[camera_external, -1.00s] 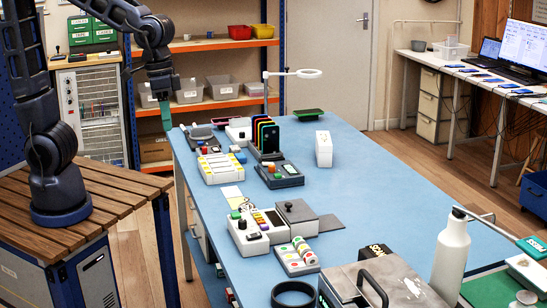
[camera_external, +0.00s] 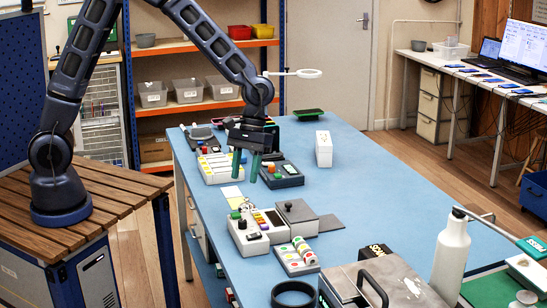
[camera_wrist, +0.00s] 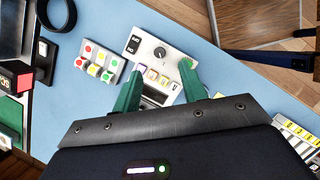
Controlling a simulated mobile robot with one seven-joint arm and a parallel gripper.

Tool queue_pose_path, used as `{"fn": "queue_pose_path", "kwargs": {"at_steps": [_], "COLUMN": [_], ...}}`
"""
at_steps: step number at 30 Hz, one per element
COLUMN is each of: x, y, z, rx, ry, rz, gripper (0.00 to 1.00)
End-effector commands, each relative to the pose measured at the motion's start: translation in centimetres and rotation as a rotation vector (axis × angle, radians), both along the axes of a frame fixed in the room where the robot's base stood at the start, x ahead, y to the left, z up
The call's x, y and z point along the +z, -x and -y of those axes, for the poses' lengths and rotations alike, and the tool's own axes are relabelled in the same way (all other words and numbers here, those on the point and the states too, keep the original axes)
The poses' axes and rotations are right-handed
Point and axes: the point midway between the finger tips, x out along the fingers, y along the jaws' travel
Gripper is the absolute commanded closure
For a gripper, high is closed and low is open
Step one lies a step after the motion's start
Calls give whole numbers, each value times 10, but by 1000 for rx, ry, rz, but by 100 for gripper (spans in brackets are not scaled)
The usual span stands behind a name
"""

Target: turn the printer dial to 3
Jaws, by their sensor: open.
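The white printer (camera_wrist: 147,42) lies ahead of my gripper in the wrist view. Its round dial (camera_wrist: 159,53) is small and grey on the white top face; the number it points to is too small to read. Two black labels sit beside it, and a row of small coloured keys lies nearer to me. In the external view the printer (camera_external: 267,241) stands on the blue table. My gripper (camera_wrist: 160,85) is open and empty, its two green fingers apart over the near part of the printer in the wrist picture. In the external view my gripper (camera_external: 262,170) hangs above the table, behind the printer.
A tray of coloured buttons (camera_wrist: 97,62) stands beside the printer. The blue table (camera_external: 375,185) is clear to the right.

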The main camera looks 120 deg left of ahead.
Motion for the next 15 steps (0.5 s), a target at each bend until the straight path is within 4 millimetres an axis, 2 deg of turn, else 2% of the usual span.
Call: {"fn": "queue_pose_path", "kwargs": {"at_steps": [3,6,11,15], "x": [-14,-20,-28,-45], "y": [-4,-5,-6,-6], "z": [-11,-15,-14,-6], "rx": [52,74,81,79], "ry": [29,40,44,46], "rz": [-16,-23,-26,-27], "gripper": [58,58,58,58]}}
